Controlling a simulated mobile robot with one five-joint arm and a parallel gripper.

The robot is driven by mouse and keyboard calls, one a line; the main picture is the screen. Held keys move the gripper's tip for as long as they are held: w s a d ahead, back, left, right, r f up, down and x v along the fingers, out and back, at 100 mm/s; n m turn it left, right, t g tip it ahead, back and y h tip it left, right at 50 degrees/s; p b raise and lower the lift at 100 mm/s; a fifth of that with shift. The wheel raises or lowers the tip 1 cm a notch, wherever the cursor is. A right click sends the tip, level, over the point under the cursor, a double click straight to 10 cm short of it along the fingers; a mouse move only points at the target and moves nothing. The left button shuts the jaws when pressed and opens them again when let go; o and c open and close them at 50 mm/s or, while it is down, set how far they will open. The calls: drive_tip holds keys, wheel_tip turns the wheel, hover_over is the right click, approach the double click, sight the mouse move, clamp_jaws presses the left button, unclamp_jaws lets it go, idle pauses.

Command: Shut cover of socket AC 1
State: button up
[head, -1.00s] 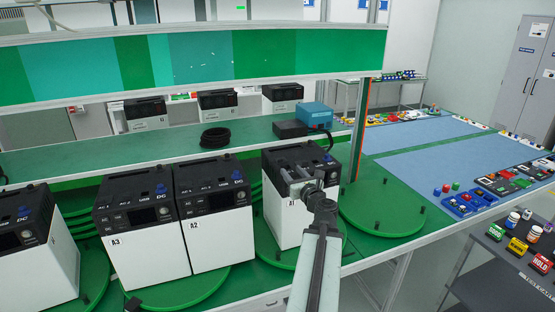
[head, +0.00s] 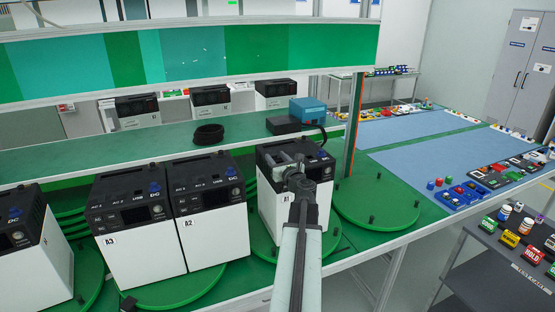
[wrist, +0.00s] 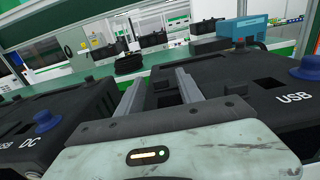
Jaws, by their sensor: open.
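In the wrist view the two grey fingers of my gripper (wrist: 160,80) straddle a dark area. The black top with a blue knob and USB lettering (wrist: 285,88) lies to the right of the fingers. The AC 1 socket and its cover on box B1 are hidden behind my gripper in the head view. I cannot tell the cover's state, or whether the fingers touch anything.
An empty green turntable (head: 390,205) is to the right. Behind are a black cable coil (head: 208,134) and a blue device (head: 307,110) on a green shelf.

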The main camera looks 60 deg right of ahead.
clamp_jaws()
idle(1.4)
